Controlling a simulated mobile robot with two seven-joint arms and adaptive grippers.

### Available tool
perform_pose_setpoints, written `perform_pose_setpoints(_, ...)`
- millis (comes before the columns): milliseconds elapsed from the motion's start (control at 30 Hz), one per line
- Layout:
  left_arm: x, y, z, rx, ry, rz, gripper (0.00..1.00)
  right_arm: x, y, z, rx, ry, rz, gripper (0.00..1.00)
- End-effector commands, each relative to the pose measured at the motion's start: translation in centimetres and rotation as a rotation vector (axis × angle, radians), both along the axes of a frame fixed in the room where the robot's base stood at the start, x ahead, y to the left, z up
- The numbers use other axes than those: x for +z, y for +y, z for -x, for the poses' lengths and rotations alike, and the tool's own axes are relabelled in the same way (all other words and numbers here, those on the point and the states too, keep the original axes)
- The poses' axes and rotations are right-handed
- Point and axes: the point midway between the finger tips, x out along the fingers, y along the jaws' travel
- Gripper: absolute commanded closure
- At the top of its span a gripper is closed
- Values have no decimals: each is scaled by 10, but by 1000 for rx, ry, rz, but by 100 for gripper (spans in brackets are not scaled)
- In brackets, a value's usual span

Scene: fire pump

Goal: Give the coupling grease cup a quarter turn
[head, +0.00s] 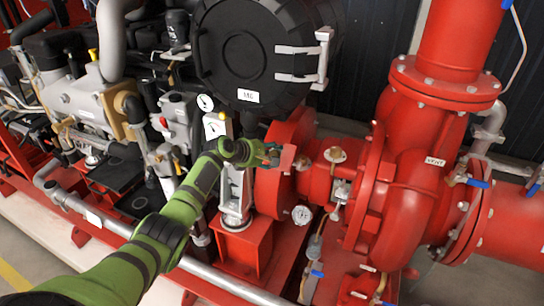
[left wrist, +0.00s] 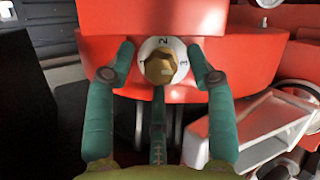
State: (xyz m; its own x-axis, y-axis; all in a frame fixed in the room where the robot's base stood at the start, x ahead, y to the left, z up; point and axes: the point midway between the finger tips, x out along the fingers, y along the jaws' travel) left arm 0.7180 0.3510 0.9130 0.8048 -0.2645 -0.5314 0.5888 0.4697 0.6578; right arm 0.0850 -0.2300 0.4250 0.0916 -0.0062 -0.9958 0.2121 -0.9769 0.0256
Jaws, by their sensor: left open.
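The grease cup (left wrist: 160,66) is a brass hexagonal knob on a round white dial with the numbers 2 and 3 showing. In the left wrist view it sits on the red coupling housing (left wrist: 250,62), between the fingertips of my left gripper (head: 274,154). The gripper is open, with a finger on each side of the knob and one below, and gaps show around it. In the head view the gripper is at the top of the red housing (head: 268,190), and I cannot make out the cup there. My right gripper is not in view.
A similar brass fitting (head: 336,155) sits to the right.

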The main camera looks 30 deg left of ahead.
Motion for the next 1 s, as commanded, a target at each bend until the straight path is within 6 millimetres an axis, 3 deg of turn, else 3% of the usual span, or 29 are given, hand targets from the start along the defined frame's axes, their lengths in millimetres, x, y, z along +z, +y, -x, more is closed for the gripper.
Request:
perform_pose_setpoints(433,-4,-2,-6,0,0,-2,45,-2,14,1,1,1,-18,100)
perform_pose_setpoints(567,-4,-2,-6,0,0,-2,97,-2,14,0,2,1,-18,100)
perform_pose_setpoints(1000,-5,-4,-6,-32,4,-30,100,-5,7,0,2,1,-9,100)
